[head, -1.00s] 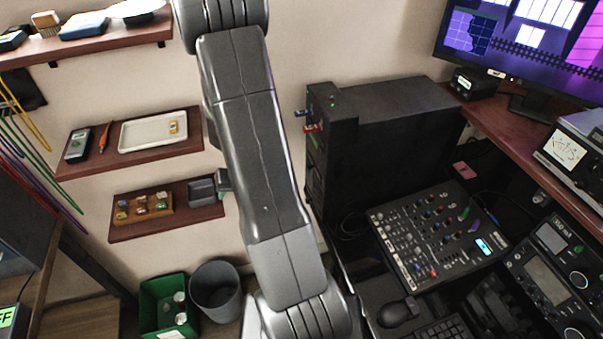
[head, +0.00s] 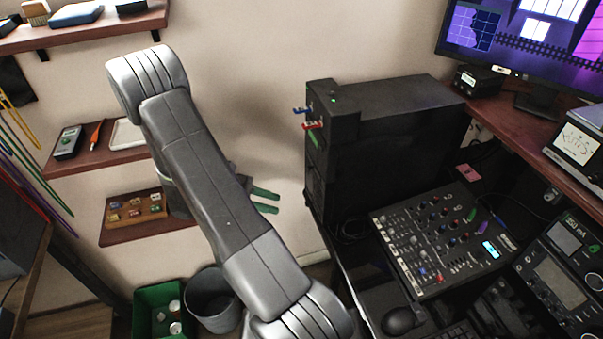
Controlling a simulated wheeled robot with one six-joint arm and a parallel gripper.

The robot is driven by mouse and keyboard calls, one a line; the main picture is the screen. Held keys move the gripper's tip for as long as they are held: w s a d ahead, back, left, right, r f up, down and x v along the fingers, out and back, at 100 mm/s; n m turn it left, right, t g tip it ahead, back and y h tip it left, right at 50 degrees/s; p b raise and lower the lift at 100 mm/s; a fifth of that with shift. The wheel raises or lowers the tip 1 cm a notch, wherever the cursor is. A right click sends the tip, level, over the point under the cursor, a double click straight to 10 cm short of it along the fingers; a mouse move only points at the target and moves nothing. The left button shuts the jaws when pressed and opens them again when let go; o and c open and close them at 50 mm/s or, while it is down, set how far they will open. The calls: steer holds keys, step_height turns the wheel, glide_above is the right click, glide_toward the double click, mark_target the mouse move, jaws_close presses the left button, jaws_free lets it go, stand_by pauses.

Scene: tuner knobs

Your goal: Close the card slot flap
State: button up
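I cannot make out a card slot flap for certain. A black tower unit (head: 405,125) stands right of centre. Its narrow front faces left and is seen nearly edge-on. Small blue (head: 302,111), red (head: 312,125) and green (head: 314,139) parts stick out near the top of that front. My gripper (head: 272,201) shows past my forearm, left of the tower's front and lower than the coloured parts. Its two green fingers point right with a gap between them and nothing in it. It is apart from the tower.
A mixer panel (head: 440,240) and a mouse (head: 398,320) are right of the tower's base. Wall shelves (head: 95,160) are at left. A green bin (head: 160,305) and a grey bin (head: 212,300) stand below. Bare wall lies between my arm and the tower.

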steer(key=w+a+r+n+t+h, duration=0.3)
steer(key=w+a+t, duration=0.1)
steer(key=w+t, duration=0.15)
steer(key=p+x, duration=0.3)
steer(key=x, duration=1)
steer(key=shift+r, duration=0.4)
steer(key=shift+s+d+t, duration=0.1)
steer(key=shift+d+t, duration=0.05)
steer(key=shift+t, duration=0.1)
jaws_close()
